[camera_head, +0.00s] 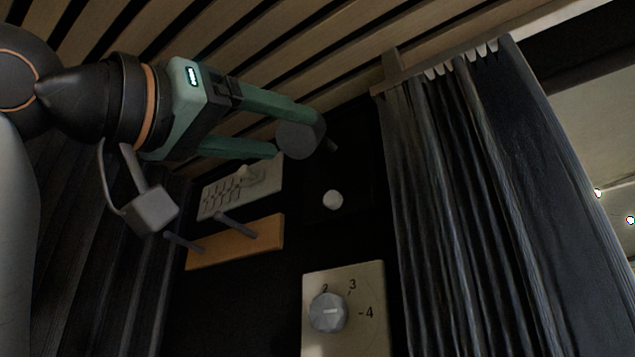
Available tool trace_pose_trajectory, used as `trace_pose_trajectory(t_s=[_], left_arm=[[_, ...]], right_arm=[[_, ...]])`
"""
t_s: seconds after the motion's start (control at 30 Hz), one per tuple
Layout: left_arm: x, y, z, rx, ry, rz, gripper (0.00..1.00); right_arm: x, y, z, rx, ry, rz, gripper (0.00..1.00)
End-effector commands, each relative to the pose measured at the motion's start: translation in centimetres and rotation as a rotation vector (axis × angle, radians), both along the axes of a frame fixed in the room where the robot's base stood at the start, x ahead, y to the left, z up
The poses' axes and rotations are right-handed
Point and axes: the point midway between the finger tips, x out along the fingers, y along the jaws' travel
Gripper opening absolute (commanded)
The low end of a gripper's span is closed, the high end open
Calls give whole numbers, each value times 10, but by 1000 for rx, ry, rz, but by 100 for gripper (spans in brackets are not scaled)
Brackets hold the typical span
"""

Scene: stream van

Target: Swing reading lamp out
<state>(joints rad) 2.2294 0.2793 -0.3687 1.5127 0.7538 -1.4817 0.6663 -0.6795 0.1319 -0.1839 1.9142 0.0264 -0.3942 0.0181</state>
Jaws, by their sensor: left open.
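The reading lamp looks to be the dark grey round head (297,141) in front of the black wall panel, near the top centre. Its mount and arm are mostly hidden or lost in the dark. My left gripper (297,134) comes in from the left with its two green fingers apart. The lamp head shows between and just past the fingertips. I cannot tell whether the fingers touch it. My right gripper is not in view.
A white slotted panel (212,201) and a wooden peg board (270,236) lie below my gripper. A pale knob (333,200) sits on the black panel. A numbered dial plate (366,285) is below. A dark curtain (470,200) hangs at right, under a slatted ceiling (290,50).

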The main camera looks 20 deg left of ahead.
Motion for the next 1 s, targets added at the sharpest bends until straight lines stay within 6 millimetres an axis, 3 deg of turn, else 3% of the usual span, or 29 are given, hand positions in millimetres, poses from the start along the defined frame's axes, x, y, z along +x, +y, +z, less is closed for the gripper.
trace_pose_trajectory(t_s=[0.03, 0.3, 0.5, 0.77, 1.0], left_arm=[[10, -6, 8, 2, 5, -1, 68], [48, -25, 25, 1, 3, 1, 68], [60, -31, 28, 2, 2, 1, 68], [61, -32, 28, 1, 0, 1, 68], [61, -32, 28, 1, 0, 1, 45]], right_arm=[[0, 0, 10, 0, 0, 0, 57], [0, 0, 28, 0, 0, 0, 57], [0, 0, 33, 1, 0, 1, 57], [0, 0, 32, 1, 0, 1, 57], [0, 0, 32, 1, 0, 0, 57]])
